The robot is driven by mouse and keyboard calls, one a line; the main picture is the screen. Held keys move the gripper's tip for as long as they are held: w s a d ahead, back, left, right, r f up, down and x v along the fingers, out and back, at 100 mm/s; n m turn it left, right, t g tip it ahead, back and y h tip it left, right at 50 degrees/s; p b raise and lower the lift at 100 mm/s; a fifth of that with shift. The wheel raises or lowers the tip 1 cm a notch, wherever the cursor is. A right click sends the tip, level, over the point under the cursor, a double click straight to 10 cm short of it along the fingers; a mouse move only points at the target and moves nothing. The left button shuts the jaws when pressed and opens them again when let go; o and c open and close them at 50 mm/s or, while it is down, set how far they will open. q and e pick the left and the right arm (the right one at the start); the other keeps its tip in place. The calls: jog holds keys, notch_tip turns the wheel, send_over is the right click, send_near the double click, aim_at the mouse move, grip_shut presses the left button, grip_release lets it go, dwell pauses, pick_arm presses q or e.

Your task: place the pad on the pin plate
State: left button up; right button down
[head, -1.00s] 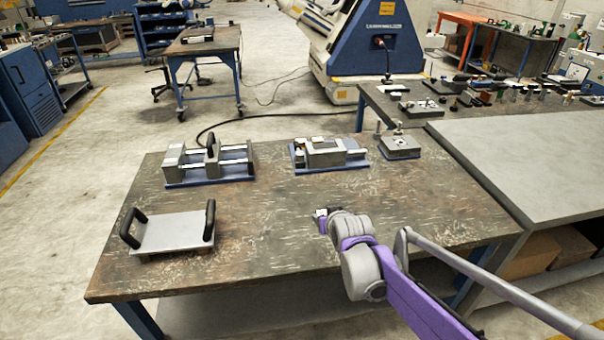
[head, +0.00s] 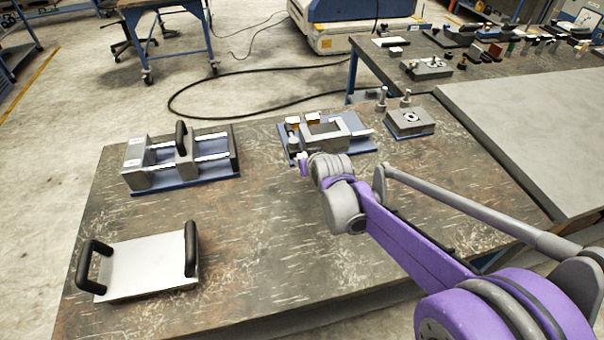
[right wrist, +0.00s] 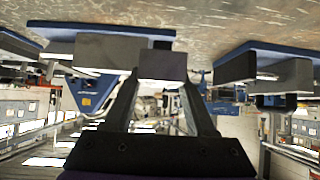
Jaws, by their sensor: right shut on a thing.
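My right gripper (right wrist: 163,85) is shut on a small grey block, which I take to be the pad (right wrist: 163,66); it shows between the fingertips in the right wrist view. In the head view the fingers are mostly hidden behind my wrist, by the front left of the middle fixture (head: 325,138). A small grey block on a blue base (head: 408,122), with two upright pins (head: 382,97) at its back, stands to the right; it looks like the pin plate. The gripper is left of it and apart from it. My left gripper is not in view.
A vise-like fixture with a black handle (head: 180,160) stands at the back left. A flat plate with two black handles (head: 145,265) lies at the front left. The worn table (head: 255,245) is clear in the middle. A grey bench (head: 540,125) adjoins at the right.

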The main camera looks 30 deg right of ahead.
jog(key=f, duration=0.4)
jog(key=shift+s+f+b, duration=0.2)
jog(key=shift+f+b, duration=0.05)
jog(key=shift+b, duration=0.05)
jog(key=shift+f+b, duration=0.35)
jog(key=shift+f, duration=2.05)
jog(key=shift+f, duration=0.15)
jog(key=shift+c, duration=1.1)
grip_release()
